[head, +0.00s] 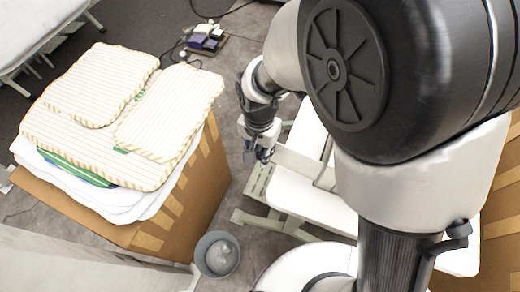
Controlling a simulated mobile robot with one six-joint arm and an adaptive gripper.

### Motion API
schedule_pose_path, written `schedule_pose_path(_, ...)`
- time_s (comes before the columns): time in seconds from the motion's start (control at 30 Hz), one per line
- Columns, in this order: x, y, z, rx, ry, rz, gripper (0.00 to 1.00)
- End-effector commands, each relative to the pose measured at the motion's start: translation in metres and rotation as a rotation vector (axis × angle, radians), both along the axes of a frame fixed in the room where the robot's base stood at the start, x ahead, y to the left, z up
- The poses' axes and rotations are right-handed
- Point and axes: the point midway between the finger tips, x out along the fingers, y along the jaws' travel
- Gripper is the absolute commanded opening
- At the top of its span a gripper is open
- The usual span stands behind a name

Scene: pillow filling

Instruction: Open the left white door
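My gripper (258,155) hangs from my arm near the middle of the head view, its dark fingers pointing down. It is small here, and I cannot tell whether its fingers are open or shut. Just right of it and lower is a white unit with flat white panels (300,193) and a narrow pale strip along its left side. I cannot make out for certain which panel is the left white door, or whether it is open. I cannot tell whether my fingers touch the unit. My arm hides much of its right side.
Striped cushions (105,85) lie stacked on a large cardboard box (205,185) at the left. A grey bucket (217,255) stands on the floor below the gripper. Small purple and dark items (205,38) and cables lie at the back. Grey floor shows between box and white unit.

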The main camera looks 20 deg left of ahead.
Motion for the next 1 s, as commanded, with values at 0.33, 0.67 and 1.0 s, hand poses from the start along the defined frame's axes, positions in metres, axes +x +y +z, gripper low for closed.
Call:
schedule_pose_path(0.33, 0.000, 0.000, 0.000, -0.001, 0.001, -0.001, 0.40)
schedule_pose_path(0.67, 0.001, 0.000, 0.012, 0.002, -0.002, -0.001, 0.40)
schedule_pose_path(1.0, 0.001, 0.001, 0.082, 0.003, -0.004, -0.001, 0.40)
